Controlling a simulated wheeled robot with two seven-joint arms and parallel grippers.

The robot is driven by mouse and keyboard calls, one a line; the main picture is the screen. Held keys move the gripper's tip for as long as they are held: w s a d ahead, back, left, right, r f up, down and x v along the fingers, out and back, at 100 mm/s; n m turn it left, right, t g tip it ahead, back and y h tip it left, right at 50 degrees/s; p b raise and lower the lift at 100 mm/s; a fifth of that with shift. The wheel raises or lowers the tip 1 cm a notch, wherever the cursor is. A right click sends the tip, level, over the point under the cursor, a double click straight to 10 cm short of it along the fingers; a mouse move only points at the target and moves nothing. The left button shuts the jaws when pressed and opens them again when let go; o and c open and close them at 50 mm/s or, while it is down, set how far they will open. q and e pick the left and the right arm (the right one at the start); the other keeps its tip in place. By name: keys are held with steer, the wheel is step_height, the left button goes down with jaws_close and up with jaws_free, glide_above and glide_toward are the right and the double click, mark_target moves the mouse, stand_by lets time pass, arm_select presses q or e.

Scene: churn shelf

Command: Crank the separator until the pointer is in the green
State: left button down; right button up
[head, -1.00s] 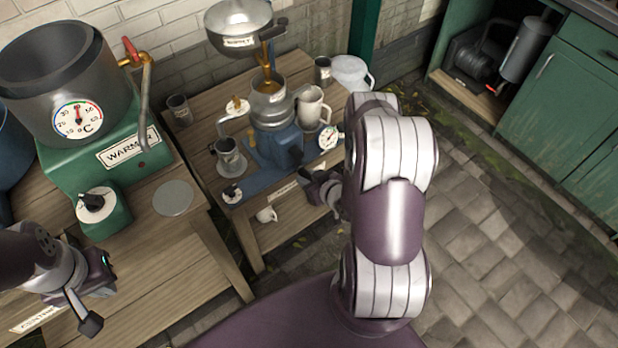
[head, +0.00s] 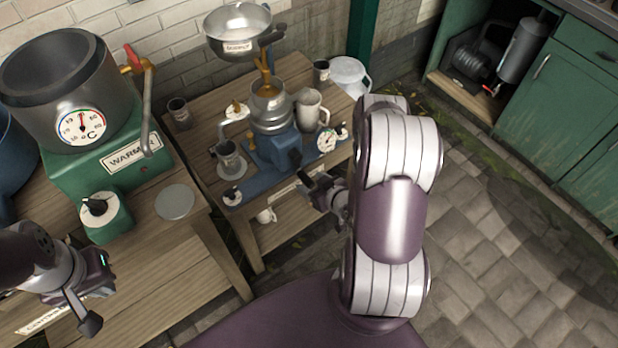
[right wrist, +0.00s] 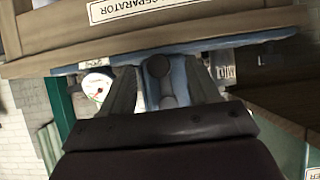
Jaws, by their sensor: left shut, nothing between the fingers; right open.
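The separator (head: 282,150) is a blue machine with a metal bowl on top, standing on the low wooden bench. Its dark crank knob (head: 296,158) faces me. The round white gauge (head: 327,141) is to its right; its pointer is too small to read surely. My right gripper (head: 312,185) is open, in front of the bench and below the crank. In the right wrist view the dark round knob (right wrist: 158,66) shows between the open fingers, apparently beyond them, and the gauge (right wrist: 97,85) is at left. My left gripper (head: 88,322) is shut and empty at lower left.
The green warmer (head: 75,172) with its large pot stands on the left bench. Paved floor lies open at right.

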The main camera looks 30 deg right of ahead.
steer(key=p+v, duration=0.2)
steer(key=v, duration=0.2)
steer(key=shift+s+r, duration=0.25)
steer(key=shift+r, duration=0.05)
steer(key=shift+s+p, duration=0.25)
steer(key=shift+p, duration=0.05)
